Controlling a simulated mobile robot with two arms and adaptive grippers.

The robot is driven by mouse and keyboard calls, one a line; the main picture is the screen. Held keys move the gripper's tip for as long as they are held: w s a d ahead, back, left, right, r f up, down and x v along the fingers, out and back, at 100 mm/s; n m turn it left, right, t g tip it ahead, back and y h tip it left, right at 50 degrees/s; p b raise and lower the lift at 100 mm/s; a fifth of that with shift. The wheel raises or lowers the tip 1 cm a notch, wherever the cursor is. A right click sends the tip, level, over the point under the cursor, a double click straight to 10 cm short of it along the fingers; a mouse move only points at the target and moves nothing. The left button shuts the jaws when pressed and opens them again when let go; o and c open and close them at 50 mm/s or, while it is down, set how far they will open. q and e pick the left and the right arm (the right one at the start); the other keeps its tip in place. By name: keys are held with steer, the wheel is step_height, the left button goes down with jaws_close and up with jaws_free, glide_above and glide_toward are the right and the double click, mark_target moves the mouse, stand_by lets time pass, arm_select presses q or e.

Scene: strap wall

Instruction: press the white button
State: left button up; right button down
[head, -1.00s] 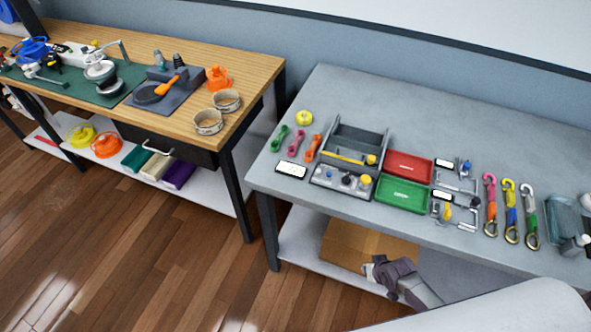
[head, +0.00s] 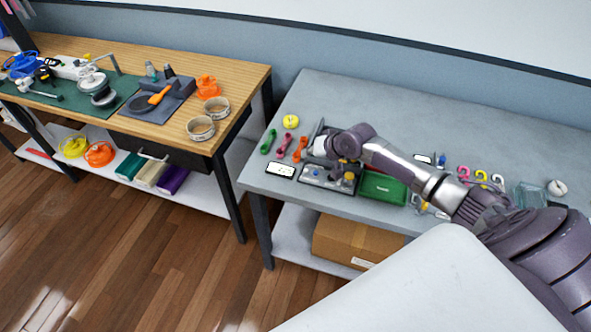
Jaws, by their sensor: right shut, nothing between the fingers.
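The control panel (head: 325,184) is a grey box near the front left of the grey table. A small pale button (head: 314,172), which looks like the white one, is on its left part. A yellow button (head: 349,176) is on its right part, with a dark knob between them. My right arm reaches in from the right, and my right gripper (head: 337,171) is over the panel, shut and empty. My wrist partly hides its fingers, and I cannot tell whether they touch anything. My left gripper is not in view.
A green tray (head: 382,187) is right of the panel, under my forearm. A white-faced label plate (head: 281,170) and several coloured links are to the left. My arm partly hides the grey bin behind the panel. A cardboard box (head: 350,243) is on the shelf below.

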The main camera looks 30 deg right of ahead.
steer(key=shift+w+d+r+m, duration=0.15)
steer(key=shift+w+d+r, duration=0.2)
steer(key=shift+r, duration=0.3)
steer(key=shift+w+d+r+m, duration=0.15)
steer(key=shift+w+r, duration=0.25)
steer(key=shift+r, duration=0.2)
steer(key=shift+f, duration=0.1)
steer(key=b, duration=0.7)
glide_above(308, 171)
step_height(308, 171, down, 7)
steer(key=shift+f+b, duration=0.5)
steer(key=shift+f, duration=0.3)
steer(key=shift+f, duration=0.1)
steer(key=shift+f, duration=0.35)
